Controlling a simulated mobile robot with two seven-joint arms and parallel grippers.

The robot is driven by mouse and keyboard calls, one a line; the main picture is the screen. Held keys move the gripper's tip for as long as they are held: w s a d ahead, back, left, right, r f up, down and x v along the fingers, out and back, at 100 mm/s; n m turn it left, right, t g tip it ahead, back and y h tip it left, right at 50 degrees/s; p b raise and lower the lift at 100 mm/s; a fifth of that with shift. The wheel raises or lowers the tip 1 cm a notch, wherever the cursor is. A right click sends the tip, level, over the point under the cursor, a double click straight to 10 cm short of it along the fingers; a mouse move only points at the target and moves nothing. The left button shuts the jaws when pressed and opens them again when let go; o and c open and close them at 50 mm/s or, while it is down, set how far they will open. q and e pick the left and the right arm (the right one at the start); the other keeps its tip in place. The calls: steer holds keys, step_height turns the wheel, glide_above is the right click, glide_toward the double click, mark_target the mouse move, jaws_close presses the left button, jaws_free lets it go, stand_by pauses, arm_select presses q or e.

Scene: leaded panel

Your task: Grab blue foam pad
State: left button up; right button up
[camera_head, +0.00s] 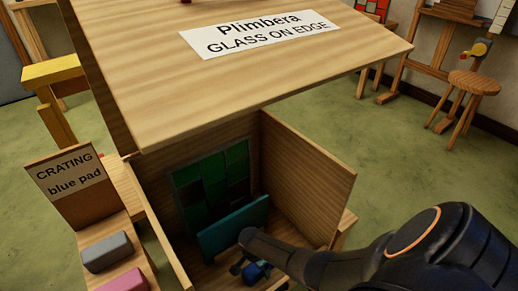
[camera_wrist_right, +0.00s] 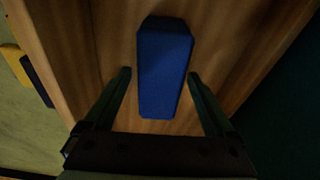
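The blue foam pad (camera_wrist_right: 165,65) lies on a wooden surface in the right wrist view, with its near end between the fingers. In the head view the blue pad (camera_head: 258,271) is partly hidden under my right wrist, low inside the wooden crate. My right gripper (camera_wrist_right: 161,82) is open, one finger on each side of the pad, with gaps visible on both sides. In the head view my right gripper (camera_head: 246,268) is mostly hidden by its own wrist. My left gripper is not in view.
A teal board (camera_head: 230,231) and a green leaded panel (camera_head: 212,182) stand behind the pad. The crate's right wall (camera_head: 312,170) and overhanging lid (camera_head: 260,75) enclose the space. A grey pad (camera_head: 107,252) and a pink pad (camera_head: 126,282) lie left, below a "CRATING blue pad" sign (camera_head: 70,178).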

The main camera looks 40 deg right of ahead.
steer(key=c, duration=1.2)
steer(key=shift+r, duration=0.1)
steer(key=shift+c, duration=0.2)
